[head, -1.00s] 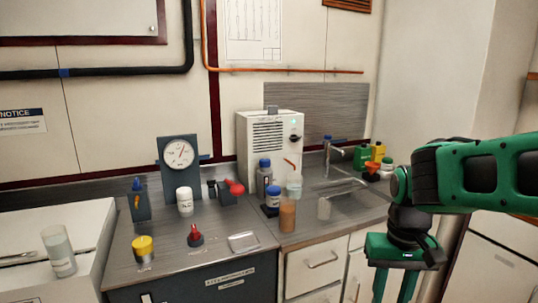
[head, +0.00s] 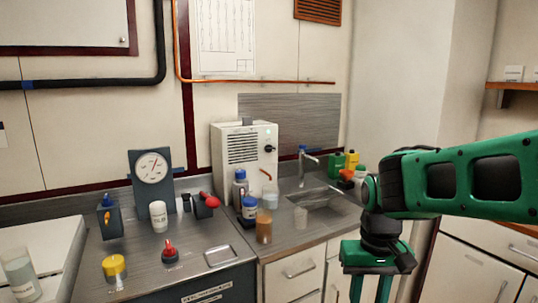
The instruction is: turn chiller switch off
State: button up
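A white box unit (head: 250,170) with a slatted vent, which looks like the chiller, stands at the back of the counter, left of the sink. A small black knob (head: 269,149) sits on the upper right of its front. The knob's exact setting is too small to read. My gripper (head: 370,290) hangs fingers down at the lower right, well to the right of the unit and nearer to me.
Bottles and cups (head: 249,205) stand close in front of the unit. A sink with a tap (head: 306,160) and green and yellow bottles (head: 351,161) lie to its right. A gauge (head: 152,168), a red-handled valve (head: 208,199) and a red knob (head: 170,250) stand on the left counter.

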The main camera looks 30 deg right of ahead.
aim_at(268, 148)
jog(key=u, duration=1.95)
jog(key=k, duration=1.35)
jog(key=z, duration=1.95)
jog(key=i, duration=0.9)
jog(key=z, duration=0.05)
